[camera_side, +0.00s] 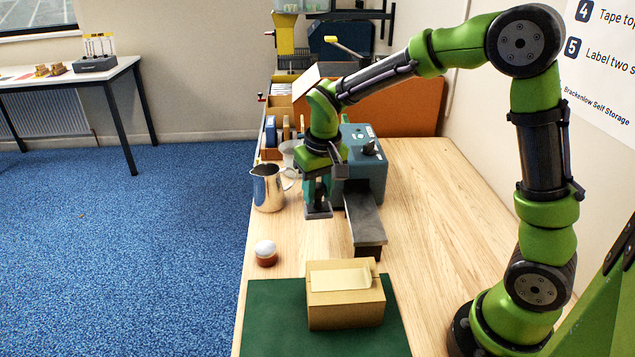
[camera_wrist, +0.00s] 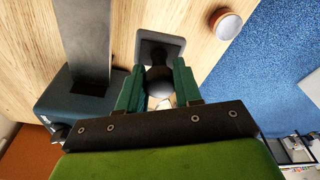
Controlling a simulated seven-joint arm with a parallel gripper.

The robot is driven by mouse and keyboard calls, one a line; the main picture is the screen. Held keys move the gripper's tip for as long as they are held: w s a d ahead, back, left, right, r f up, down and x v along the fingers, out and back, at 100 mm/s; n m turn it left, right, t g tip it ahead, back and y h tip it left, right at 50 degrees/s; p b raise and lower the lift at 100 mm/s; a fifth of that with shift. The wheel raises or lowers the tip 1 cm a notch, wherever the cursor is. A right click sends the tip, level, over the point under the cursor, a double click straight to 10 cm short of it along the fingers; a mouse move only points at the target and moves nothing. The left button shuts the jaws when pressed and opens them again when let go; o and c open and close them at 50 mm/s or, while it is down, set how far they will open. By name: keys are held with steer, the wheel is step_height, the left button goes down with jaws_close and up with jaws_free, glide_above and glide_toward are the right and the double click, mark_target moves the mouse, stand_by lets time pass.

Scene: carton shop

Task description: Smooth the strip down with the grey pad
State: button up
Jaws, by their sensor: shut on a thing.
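My gripper (camera_side: 317,190) is shut on the dark knob of the grey pad (camera_side: 318,211), over the left part of the bench. In the wrist view, the green fingers (camera_wrist: 158,88) close on the knob from both sides, with the square plate of the pad (camera_wrist: 147,40) beyond them. I cannot tell whether the plate touches the bench. The closed carton (camera_side: 345,312) stands apart from my gripper, nearer the side camera. A pale strip (camera_side: 340,279) lies across its top; I cannot tell how flat its ends sit.
The carton stands on a green mat (camera_side: 268,325).

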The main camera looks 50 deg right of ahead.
steer(key=shift+a+r, duration=0.1)
steer(key=shift+a, duration=0.25)
steer(key=s+a+r+n, duration=0.2)
steer(key=s+a+r, duration=0.1)
steer(key=a, duration=0.4)
steer(key=m, duration=0.3)
glide_above(332, 280)
steer(key=w+a, duration=0.2)
steer(key=shift+s+d+f, duration=0.1)
steer(key=shift+d+f, duration=0.05)
steer(key=shift+f, duration=0.9)
steer(key=shift+s+d+f, duration=0.1)
steer(key=shift+f, duration=0.9)
steer(key=shift+f, duration=0.45)
steer(key=shift+s+d, duration=0.1)
steer(key=shift+s, duration=0.05)
steer(key=shift+s+d, duration=0.6)
steer(key=shift+d, duration=0.05)
